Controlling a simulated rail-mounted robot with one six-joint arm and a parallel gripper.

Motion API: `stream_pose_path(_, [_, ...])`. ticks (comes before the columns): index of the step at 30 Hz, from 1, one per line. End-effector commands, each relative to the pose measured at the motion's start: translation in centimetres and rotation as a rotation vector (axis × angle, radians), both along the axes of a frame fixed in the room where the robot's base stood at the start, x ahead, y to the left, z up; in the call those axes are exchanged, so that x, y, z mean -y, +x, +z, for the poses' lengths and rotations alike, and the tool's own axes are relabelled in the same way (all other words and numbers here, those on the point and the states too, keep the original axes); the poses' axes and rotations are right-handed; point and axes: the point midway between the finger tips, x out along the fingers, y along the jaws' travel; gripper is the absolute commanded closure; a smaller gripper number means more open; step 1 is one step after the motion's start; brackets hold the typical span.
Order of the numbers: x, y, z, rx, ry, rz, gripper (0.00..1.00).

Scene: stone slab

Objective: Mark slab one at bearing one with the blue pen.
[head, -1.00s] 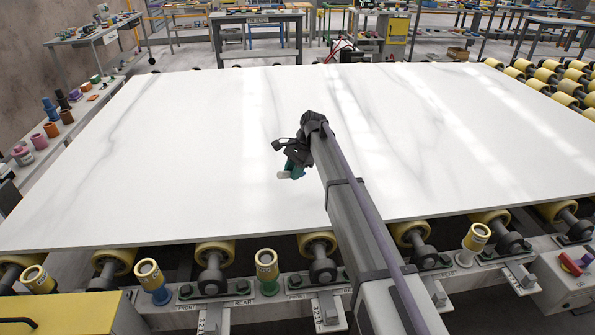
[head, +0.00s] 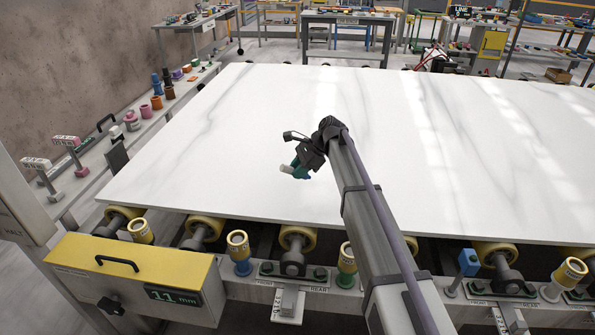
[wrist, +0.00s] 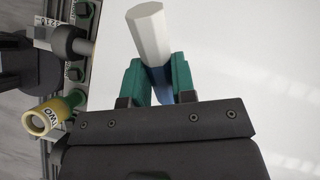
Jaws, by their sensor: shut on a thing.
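The white slab (head: 400,130) with grey veins lies flat on rollers and fills the middle of the head view; its white surface (wrist: 250,80) also shows in the wrist view. My gripper (head: 299,167) is over the slab's left half, apart from its front edge. In the wrist view its teal fingers (wrist: 157,75) are shut on the blue pen (wrist: 150,32), which has a white six-sided end pointing up in the picture and blue between the fingers. The pen's white end (head: 287,169) points left in the head view. I cannot tell whether it touches the slab.
Along the front rail stand yellow-topped cups, one with a blue base (head: 240,255) and one with a green base (head: 347,265). The wrist view shows a cup labelled TWO (wrist: 42,118). A yellow box (head: 135,275) reads 11 mm. A side shelf (head: 150,130) holds coloured items.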

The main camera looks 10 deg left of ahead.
Motion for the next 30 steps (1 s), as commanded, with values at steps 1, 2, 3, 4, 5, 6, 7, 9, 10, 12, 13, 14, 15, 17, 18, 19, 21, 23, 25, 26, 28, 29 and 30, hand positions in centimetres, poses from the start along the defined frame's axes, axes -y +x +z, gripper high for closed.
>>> stream_pose_path(1, [0.0, 0.0, -0.7, 0.000, 0.000, 0.000, 0.94])
stream_pose_path(2, [0.0, 0.0, -1.0, 0.000, 0.000, 0.000, 0.94])
stream_pose_path(3, [0.0, 0.0, -1.4, 0.000, -0.001, 0.001, 0.94])
stream_pose_path(4, [0.0, 0.0, -1.8, 0.000, -0.001, 0.001, 0.94])
stream_pose_path(5, [0.0, 0.0, -2.2, 0.000, -0.001, 0.001, 0.94])
stream_pose_path(6, [0.0, 0.0, -2.8, 0.000, -0.001, 0.001, 0.94])
stream_pose_path(7, [0.0, 0.0, -3.2, 0.000, -0.001, 0.001, 0.94])
stream_pose_path(9, [0.0, 0.0, -4.1, 0.000, -0.001, 0.001, 0.94])
stream_pose_path(10, [0.0, 0.0, -4.5, 0.000, -0.001, 0.001, 0.94])
stream_pose_path(12, [0.0, 0.0, -5.1, 0.000, -0.001, 0.001, 0.94])
stream_pose_path(13, [0.0, 0.0, -5.2, 0.000, -0.001, 0.001, 0.94])
stream_pose_path(14, [0.0, 0.0, -5.3, 0.000, -0.001, 0.001, 0.94])
stream_pose_path(15, [0.0, 0.0, -5.4, 0.000, -0.001, 0.001, 0.94])
stream_pose_path(17, [0.0, 0.0, -5.3, 0.000, -0.001, 0.001, 0.94])
stream_pose_path(18, [0.0, 0.0, -5.2, 0.000, -0.001, 0.001, 0.94])
stream_pose_path(19, [0.0, 0.0, -5.2, 0.000, -0.001, 0.001, 0.94])
stream_pose_path(21, [0.0, 0.0, -5.2, 0.000, -0.001, 0.001, 0.94])
stream_pose_path(23, [0.0, 0.0, -5.2, 0.000, -0.001, 0.001, 0.94])
stream_pose_path(25, [0.0, 0.0, -5.2, 0.000, -0.001, 0.001, 0.94])
stream_pose_path(26, [0.0, 0.0, -5.2, 0.000, -0.001, 0.001, 0.94])
stream_pose_path(28, [0.0, 0.0, -5.2, 0.000, -0.001, 0.001, 0.94])
stream_pose_path(29, [0.0, 0.0, -5.2, 0.000, -0.001, 0.001, 0.94])
stream_pose_path(30, [0.0, 0.0, -5.2, 0.000, -0.001, 0.001, 0.94])
